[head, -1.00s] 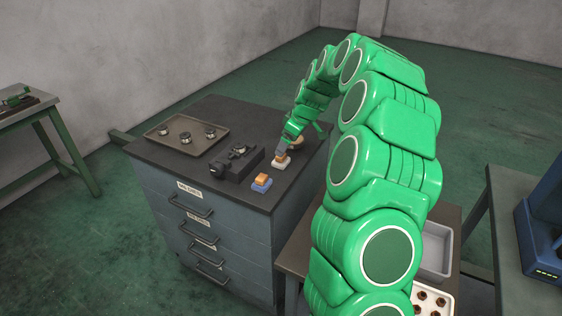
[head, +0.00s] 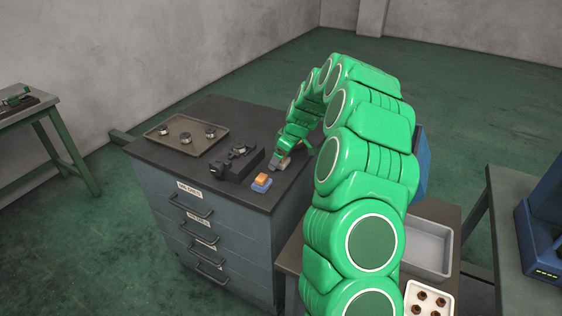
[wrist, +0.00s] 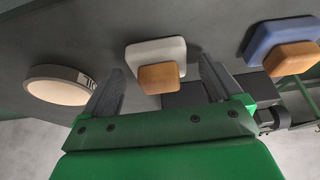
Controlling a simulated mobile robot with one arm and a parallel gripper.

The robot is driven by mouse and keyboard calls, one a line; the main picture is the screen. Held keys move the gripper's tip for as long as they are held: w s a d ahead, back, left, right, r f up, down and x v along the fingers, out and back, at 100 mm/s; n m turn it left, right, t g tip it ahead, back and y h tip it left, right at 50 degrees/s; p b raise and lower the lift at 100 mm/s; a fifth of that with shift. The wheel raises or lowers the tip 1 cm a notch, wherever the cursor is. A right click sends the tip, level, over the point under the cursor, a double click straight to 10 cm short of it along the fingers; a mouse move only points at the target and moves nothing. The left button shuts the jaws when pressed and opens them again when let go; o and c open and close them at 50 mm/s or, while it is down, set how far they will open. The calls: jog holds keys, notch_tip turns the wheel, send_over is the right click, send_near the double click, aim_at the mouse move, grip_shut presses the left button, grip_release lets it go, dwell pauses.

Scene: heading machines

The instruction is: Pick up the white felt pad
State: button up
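The white felt pad (wrist: 150,50) has a wooden block on its back and lies on the dark cabinet top. In the wrist view it sits between the tips of my gripper's (wrist: 160,66) two dark fingers, with a gap on each side. My gripper is open and holds nothing. In the head view my gripper (head: 279,162) is low over the cabinet top (head: 225,110), and it mostly hides the pad.
A blue pad with an orange block (head: 261,182) lies beside it, near a black fixture (head: 236,164). A round, pale-faced disc (wrist: 58,86) is on the other side. A tray (head: 165,130) with several metal parts stands further left.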

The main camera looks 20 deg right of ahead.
jog(key=c, duration=1.1)
jog(key=shift+o, duration=0.2)
jog(key=shift+r, duration=0.1)
notch_tip(320, 180, up, 3)
jog(key=shift+r, duration=0.15)
jog(key=s+a+r, duration=0.1)
jog(key=s+r, duration=0.8)
jog(key=s, duration=0.5)
jog(key=shift+a+r, duration=0.25)
jog(key=shift+a, duration=0.15)
